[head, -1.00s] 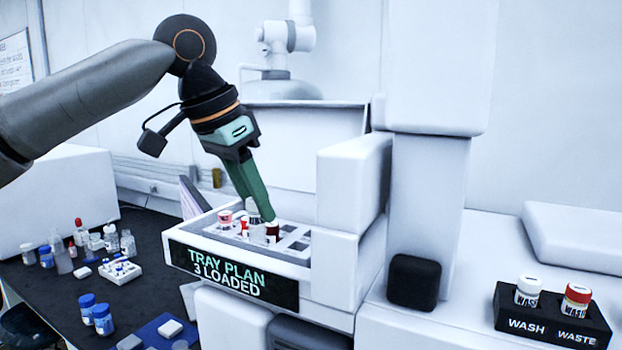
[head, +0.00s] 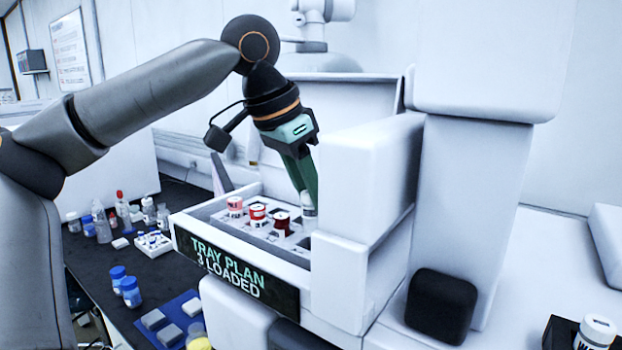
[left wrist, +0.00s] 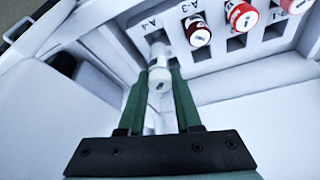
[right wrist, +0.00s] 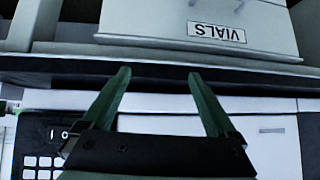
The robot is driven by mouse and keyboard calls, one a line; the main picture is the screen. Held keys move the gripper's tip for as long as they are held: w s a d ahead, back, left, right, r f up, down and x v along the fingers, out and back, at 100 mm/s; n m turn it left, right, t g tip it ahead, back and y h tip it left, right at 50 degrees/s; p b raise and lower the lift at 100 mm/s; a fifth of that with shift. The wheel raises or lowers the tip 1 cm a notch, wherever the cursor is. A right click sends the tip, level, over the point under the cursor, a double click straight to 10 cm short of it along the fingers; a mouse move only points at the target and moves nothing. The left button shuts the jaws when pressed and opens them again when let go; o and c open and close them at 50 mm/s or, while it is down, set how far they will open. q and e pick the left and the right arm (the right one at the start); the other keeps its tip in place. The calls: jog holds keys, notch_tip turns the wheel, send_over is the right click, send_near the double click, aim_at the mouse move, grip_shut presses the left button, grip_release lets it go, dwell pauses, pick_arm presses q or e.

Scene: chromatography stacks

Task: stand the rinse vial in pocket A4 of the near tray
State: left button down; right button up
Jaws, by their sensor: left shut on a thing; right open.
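My left gripper (head: 307,196) is shut on the white-capped rinse vial (head: 309,204), at the right end of the near tray (head: 215,222). In the left wrist view the rinse vial (left wrist: 160,75) is between the fingertips (left wrist: 160,80). Its lower end points at pocket A4 (left wrist: 155,38), beside the A-4 label. I cannot tell whether its base is inside the pocket. A dark red-capped vial (left wrist: 197,31) stands at A-3, with a red-capped vial (left wrist: 240,16) beyond it. My right gripper (right wrist: 160,75) is open and empty.
A white housing block (head: 365,175) stands close to the right of the held vial. The tray's front wall carries a TRAY PLAN sign (head: 235,275). Loose bottles (head: 125,290) stand on the dark bench at left. A drawer labelled VIALS (right wrist: 160,20) faces my right gripper.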

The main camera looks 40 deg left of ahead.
aim_at(303, 210)
pick_arm(q)
jog(key=shift+f, duration=0.45)
jog(key=shift+s, duration=0.1)
jog(key=shift+f, duration=0.25)
dwell(0.6)
jog(key=shift+f+b, duration=0.45)
jog(key=shift+f, duration=0.6)
jog(key=shift+f, duration=0.2)
jog(key=shift+f, duration=0.45)
